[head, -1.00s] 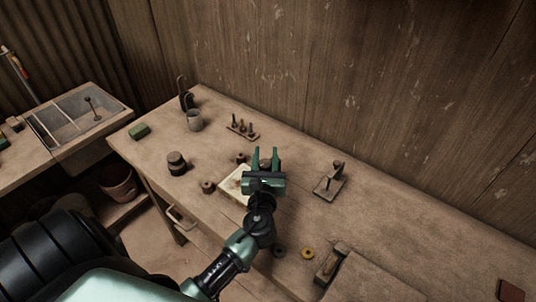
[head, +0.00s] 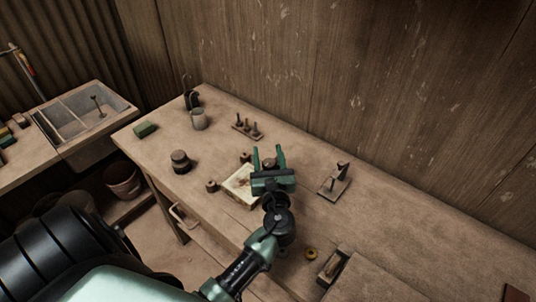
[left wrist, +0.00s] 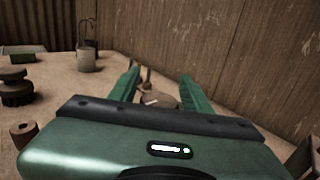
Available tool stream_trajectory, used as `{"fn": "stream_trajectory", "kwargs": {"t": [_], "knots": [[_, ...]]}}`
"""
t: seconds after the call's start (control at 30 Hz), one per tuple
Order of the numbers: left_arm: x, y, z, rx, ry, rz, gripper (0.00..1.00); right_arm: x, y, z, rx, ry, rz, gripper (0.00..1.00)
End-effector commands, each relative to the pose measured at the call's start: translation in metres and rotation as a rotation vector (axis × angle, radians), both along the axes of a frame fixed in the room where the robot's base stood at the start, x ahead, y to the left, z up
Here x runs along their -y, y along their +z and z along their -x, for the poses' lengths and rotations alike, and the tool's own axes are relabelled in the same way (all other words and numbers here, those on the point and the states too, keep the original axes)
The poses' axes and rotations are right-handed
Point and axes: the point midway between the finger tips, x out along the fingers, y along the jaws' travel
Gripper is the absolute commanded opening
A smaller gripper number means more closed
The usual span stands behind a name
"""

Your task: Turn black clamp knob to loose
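My left gripper (head: 268,155) is open over the workbench, just right of a cream square plate (head: 241,186). A dark round knob (head: 269,163) shows between its fingers, which stand apart on either side of it. In the left wrist view, a brownish round top (left wrist: 160,100) shows between the green fingers, partly hidden by the gripper body. I cannot tell for certain which knob is the black clamp knob. My right gripper is not in view.
A small rack (head: 247,128) stands behind. A wooden stand (head: 334,180) is to the right.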

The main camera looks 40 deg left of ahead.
Motion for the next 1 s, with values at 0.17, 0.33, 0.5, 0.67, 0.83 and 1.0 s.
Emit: {"fn": "stream_trajectory", "kwargs": {"t": [0.17,0.33,0.5,0.67,0.83,1.0], "knots": [[0.000,-0.001,0.000,-0.001,-0.001,0.001,0.57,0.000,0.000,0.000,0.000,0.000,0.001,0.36],[0.001,-0.002,0.001,-0.002,-0.001,0.001,0.57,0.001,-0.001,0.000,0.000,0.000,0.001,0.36],[0.014,-0.004,0.015,-0.002,-0.004,0.003,0.57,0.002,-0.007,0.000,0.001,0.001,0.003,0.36],[0.033,-0.005,0.037,-0.003,-0.003,0.003,0.57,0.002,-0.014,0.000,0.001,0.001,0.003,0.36],[0.047,-0.003,0.053,-0.002,-0.001,0.001,0.57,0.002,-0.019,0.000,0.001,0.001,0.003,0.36],[0.052,-0.001,0.058,0.000,-0.001,0.001,0.57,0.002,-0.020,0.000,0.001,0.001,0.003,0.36]]}}
